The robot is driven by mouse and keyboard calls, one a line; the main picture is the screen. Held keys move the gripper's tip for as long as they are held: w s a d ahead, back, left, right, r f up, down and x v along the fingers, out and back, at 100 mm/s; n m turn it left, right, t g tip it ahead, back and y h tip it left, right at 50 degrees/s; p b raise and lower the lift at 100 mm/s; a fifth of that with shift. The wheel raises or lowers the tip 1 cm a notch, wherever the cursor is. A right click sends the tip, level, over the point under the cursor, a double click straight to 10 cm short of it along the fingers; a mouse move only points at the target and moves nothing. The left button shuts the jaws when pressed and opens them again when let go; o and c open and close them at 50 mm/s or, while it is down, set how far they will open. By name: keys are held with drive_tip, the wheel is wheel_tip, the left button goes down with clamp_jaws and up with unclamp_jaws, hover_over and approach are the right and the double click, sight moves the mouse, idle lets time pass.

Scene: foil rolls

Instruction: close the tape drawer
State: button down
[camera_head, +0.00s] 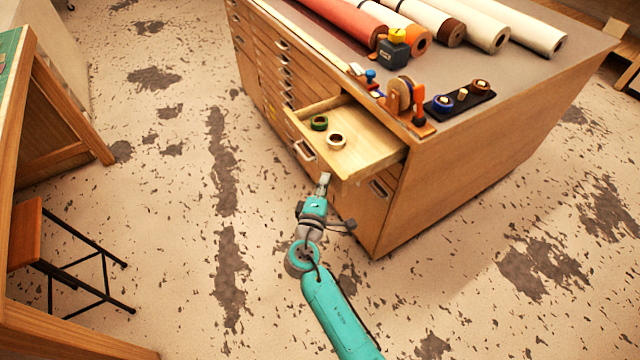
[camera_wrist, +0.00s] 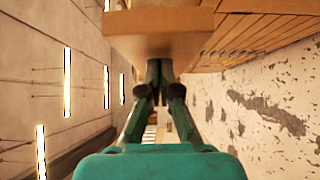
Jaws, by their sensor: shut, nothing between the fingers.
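The tape drawer (camera_head: 365,158) stands pulled out of the wooden cabinet's near corner. A dark green tape roll (camera_head: 319,123) and a pale tape roll with a dark centre (camera_head: 336,140) lie inside it. A metal handle (camera_head: 304,150) shows by the drawer's front. My gripper (camera_head: 325,179) is shut and empty, close to the front's near end. In the wrist view, the shut fingertips (camera_wrist: 160,66) are right by a wooden board (camera_wrist: 150,22), which looks like the drawer front. I cannot tell whether they touch it.
The wooden cabinet (camera_head: 480,165) has several shut drawers. Its top holds several long rolls (camera_head: 435,20), a tape dispenser (camera_head: 398,95) and a black tray (camera_head: 460,103) of small rolls. A stool (camera_head: 40,245) and a bench stand at left. The floor between is clear.

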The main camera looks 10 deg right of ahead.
sight(392, 149)
drive_tip(key=w+d, duration=0.2)
drive_tip(key=d, duration=0.5)
drive_tip(key=w+d, duration=0.3)
drive_tip(key=d, duration=0.4)
drive_tip(key=w+d, duration=0.2)
drive_tip(key=d, duration=0.5)
drive_tip(key=shift+w+d, duration=0.1)
drive_tip(key=shift+w, duration=0.2)
drive_tip(key=shift+w+d+r, duration=0.1)
drive_tip(key=shift+d, duration=0.15)
drive_tip(key=shift+d, duration=0.15)
